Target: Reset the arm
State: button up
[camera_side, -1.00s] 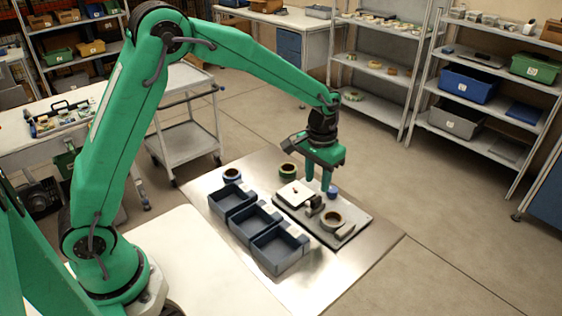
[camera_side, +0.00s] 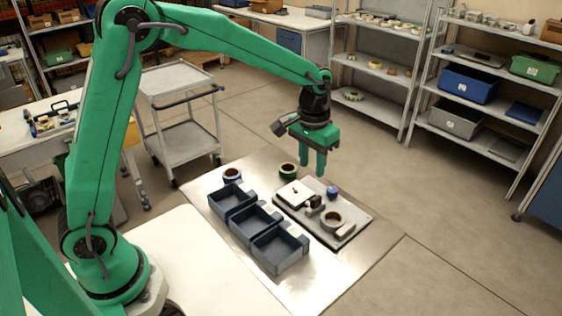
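My green arm reaches over the metal work surface from the left. My gripper (camera_side: 312,173) hangs with its fingers down, above the far end of the grey board (camera_side: 350,229). The two fingers stand a little apart, and I see nothing between them. On the board are a tan tape reel (camera_side: 331,218), a blue reel (camera_side: 333,191), a white plate (camera_side: 294,194) and small dark fittings.
A row of blue bins (camera_side: 254,222) stands left of the board; they look empty. A grey cart (camera_side: 187,139) is behind at left, and shelves (camera_side: 372,106) stand at the back right. The metal surface (camera_side: 325,279) is clear at the front.

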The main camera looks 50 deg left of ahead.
jog(key=s+a+r+t, duration=0.2)
jog(key=s+a+r, duration=0.2)
jog(key=s+r, duration=0.55)
jog(key=s+a+t, duration=0.2)
jog(key=s+t, duration=0.1)
jog(key=s, duration=1.1)
jog(key=shift+s+a+r, duration=0.15)
jog(key=shift+a+r, duration=0.25)
jog(key=shift+r, duration=0.05)
